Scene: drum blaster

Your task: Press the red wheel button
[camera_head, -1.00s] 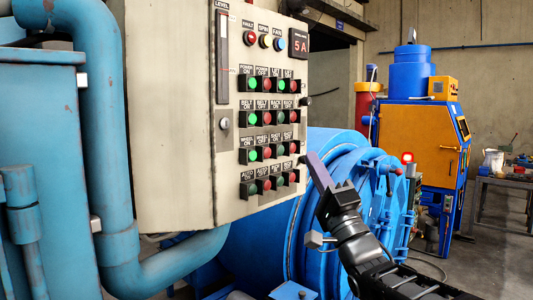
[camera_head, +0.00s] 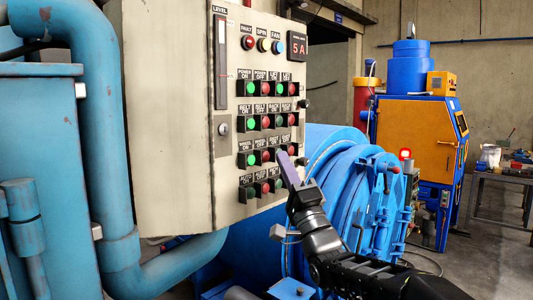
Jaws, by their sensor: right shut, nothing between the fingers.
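The beige control panel (camera_head: 170,120) faces me with rows of green and red buttons. In the third row, labelled for the wheel, the green button (camera_head: 251,159) is at the left, and the red wheel button (camera_head: 266,156) is just to its right. My right gripper (camera_head: 282,154) is shut and empty. Its fingertips are just right of the red wheel button, at the third row, and hide part of the buttons further right. I cannot tell whether the tips touch the panel. My left gripper is not in view.
Other button rows lie close above and below; the bottom row (camera_head: 265,188) is partly behind my fingers. A blue drum machine (camera_head: 345,200) stands right of the panel. Blue pipes (camera_head: 95,120) run at the left. An orange and blue cabinet (camera_head: 420,135) stands behind.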

